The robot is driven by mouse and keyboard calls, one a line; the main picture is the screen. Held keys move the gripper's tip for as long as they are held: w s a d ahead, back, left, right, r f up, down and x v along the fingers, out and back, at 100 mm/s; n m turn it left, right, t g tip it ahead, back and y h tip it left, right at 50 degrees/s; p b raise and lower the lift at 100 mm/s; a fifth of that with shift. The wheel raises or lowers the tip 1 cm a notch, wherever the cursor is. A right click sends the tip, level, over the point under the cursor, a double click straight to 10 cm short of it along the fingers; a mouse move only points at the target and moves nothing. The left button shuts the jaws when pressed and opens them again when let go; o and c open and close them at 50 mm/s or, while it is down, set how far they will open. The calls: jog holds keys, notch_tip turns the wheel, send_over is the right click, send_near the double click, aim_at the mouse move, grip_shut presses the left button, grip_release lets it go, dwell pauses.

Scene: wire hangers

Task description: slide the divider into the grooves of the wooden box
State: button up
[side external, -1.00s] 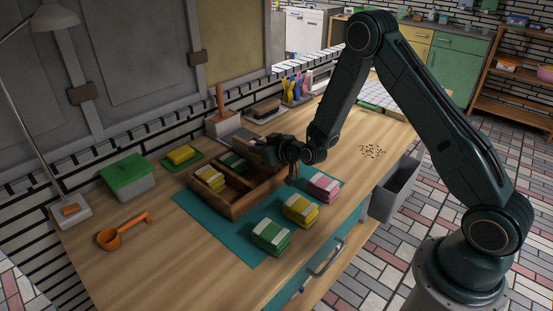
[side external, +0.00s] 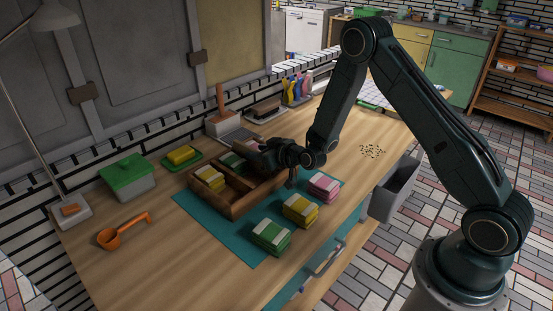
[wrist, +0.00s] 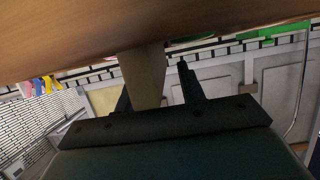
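The brown wooden box (side external: 238,205) stands on a teal mat, with inner walls splitting it into compartments. A yellow-and-white sponge stack (side external: 209,179) is in its left compartment and a green-and-white stack (side external: 232,161) in a back one. My gripper (side external: 257,160) is over the box's back right part and hides that part. In the wrist view, my gripper's fingers (wrist: 154,82) are apart, with a tan slab (wrist: 144,74), possibly the divider, between them. A gap shows between the slab and the right finger. Whether the slab sits in grooves cannot be seen.
A green-lidded container (side external: 128,176) and orange scoop (side external: 123,232) are left. The counter's front left is clear.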

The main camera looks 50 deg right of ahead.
jog(key=shift+s, duration=0.15)
jog(key=v, duration=1.3)
jog(key=shift+s, duration=0.2)
dwell(0.7)
jog(key=shift+r, duration=0.15)
jog(key=shift+a+r, duration=0.1)
dwell(0.5)
